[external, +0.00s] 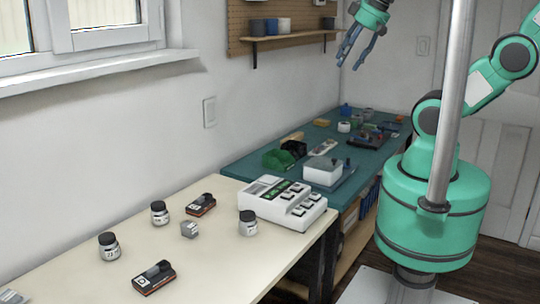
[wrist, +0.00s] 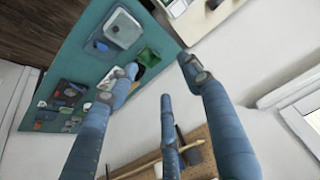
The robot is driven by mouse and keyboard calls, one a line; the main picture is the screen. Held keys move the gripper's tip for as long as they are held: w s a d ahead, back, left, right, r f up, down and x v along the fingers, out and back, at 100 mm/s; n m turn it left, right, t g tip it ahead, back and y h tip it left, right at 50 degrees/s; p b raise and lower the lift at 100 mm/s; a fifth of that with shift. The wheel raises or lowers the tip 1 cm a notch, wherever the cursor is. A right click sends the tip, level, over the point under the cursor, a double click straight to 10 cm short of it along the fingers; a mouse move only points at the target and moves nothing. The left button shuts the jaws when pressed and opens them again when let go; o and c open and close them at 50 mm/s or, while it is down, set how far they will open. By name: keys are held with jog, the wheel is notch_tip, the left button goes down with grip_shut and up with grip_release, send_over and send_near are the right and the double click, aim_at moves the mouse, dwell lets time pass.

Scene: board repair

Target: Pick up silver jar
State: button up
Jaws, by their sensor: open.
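Several small jars with dark lids stand on the cream table. One greyish jar (external: 248,224) stands beside the white device, and two others, a left jar (external: 109,248) and a back jar (external: 159,214), stand further left. I cannot tell for sure which is the silver jar; the one by the device looks greyest. My gripper (external: 350,60) is open and empty, high in the air in front of the wall, far from all the jars. Its blue fingers also show spread in the wrist view (wrist: 160,72). No jar is clearly visible in the wrist view.
A white device with buttons (external: 284,203) sits at the cream table's right end. A cluttered teal bench (external: 236,170) adjoins. A pegboard shelf (external: 290,39) hangs left of my gripper.

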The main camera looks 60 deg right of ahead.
jog(key=shift+o, duration=1.3)
jog(key=w+a+f+m+g+p, duration=0.1)
jog(key=w+a+f+g, duration=0.1)
jog(key=w+a+f, duration=0.45)
jog(key=w+a+f+m+g+p, duration=0.15)
jog(key=w+a+f, duration=0.25)
jog(key=w+a, duration=0.6)
jog(key=a+f+g+p, duration=0.1)
jog(key=a+f, duration=0.7)
jog(key=f, duration=0.2)
jog(key=a+f+m+g+p, duration=0.1)
jog(key=a+f, duration=0.8)
jog(key=f, duration=0.2)
jog(key=shift+s+f, duration=0.15)
jog(key=shift+f, duration=0.1)
